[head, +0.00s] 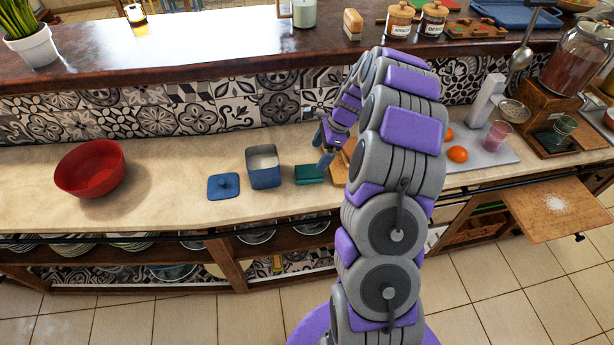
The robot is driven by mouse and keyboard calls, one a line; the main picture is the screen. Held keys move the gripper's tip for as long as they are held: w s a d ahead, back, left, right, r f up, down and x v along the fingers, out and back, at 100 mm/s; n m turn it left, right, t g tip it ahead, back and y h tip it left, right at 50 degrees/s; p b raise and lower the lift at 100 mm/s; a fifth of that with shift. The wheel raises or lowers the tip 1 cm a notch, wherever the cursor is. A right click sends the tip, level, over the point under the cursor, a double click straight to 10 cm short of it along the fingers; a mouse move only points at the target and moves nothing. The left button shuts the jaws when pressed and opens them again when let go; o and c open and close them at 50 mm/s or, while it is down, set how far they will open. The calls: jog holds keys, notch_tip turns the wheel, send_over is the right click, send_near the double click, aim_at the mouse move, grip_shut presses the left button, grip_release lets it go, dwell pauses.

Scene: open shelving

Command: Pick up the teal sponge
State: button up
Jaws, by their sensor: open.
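The teal sponge (308,174) lies flat on the pale stone counter, just right of a blue canister. My gripper (324,152) points down just above and at the right side of the sponge in this view. Its jaws are open and nothing shows between them. The picture is too small to tell the exact gap between the fingertips and the sponge. My arm hides the counter to the right of the gripper.
A blue canister (263,166) stands close left of the sponge, with its blue lid (223,187) beside it. A wooden board (338,171) lies right of the sponge, partly hidden by my arm. A red bowl (90,168) sits far left. The raised ledge (190,55) runs behind.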

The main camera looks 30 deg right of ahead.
aim_at(310, 170)
jog(key=x, duration=0.3)
jog(key=shift+d+f+b, duration=0.1)
jog(key=shift+f+b, duration=0.1)
jog(key=shift+b, duration=0.1)
jog(key=shift+w+d+f, duration=0.1)
jog(key=shift+d+f, duration=0.2)
jog(key=shift+f, duration=0.15)
jog(key=shift+f+b, duration=0.3)
jog(key=x, duration=0.2)
jog(key=a+b+x, duration=0.1)
jog(key=shift+a+f, duration=0.1)
jog(key=shift+f, duration=0.15)
jog(key=shift+w+a+f, duration=0.15)
jog(key=shift+a+f, duration=0.05)
jog(key=shift+a, duration=0.15)
jog(key=shift+d, duration=0.5)
jog(key=c, duration=0.5)
jog(key=shift+a, duration=0.35)
jog(key=c, duration=0.6)
jog(key=shift+d, duration=0.1)
